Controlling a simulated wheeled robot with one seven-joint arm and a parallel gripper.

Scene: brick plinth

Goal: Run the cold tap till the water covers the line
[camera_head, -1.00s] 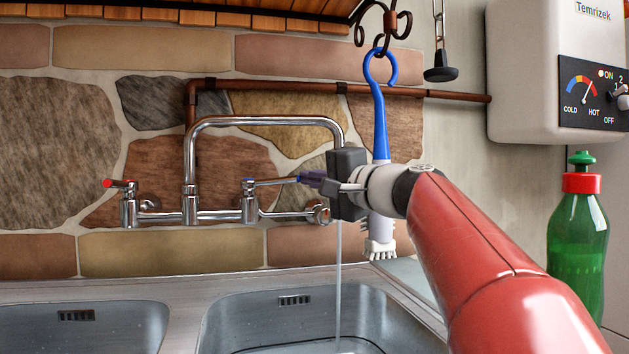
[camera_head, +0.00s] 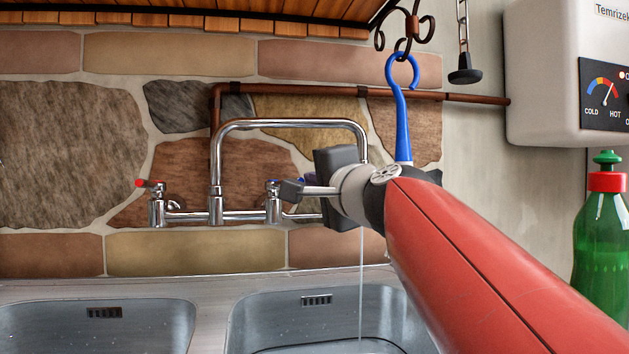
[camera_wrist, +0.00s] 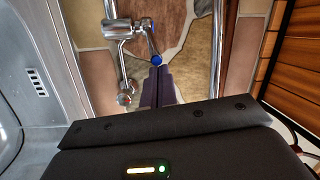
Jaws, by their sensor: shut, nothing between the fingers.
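The chrome tap (camera_head: 216,180) stands against the stone wall, with a red-marked handle on its left. The blue-marked cold tap (camera_head: 273,186) is on its right, its lever partly hidden behind my gripper (camera_head: 290,190). In the wrist view the cold lever's blue end (camera_wrist: 156,60) lies right at the tips of my gripper (camera_wrist: 158,70); I cannot tell whether they touch. My gripper is shut and empty. A thin water stream (camera_head: 361,285) falls into the right basin (camera_head: 265,310). A dark curved edge shows low in that basin; I cannot tell whether it is the line or the water's edge.
A blue-handled brush (camera_head: 403,125) hangs from a dark hook, its lower part hidden by my arm. A green bottle (camera_head: 603,240) stands at the right below the white water heater (camera_head: 550,95). The left basin (camera_head: 100,335) looks empty where visible.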

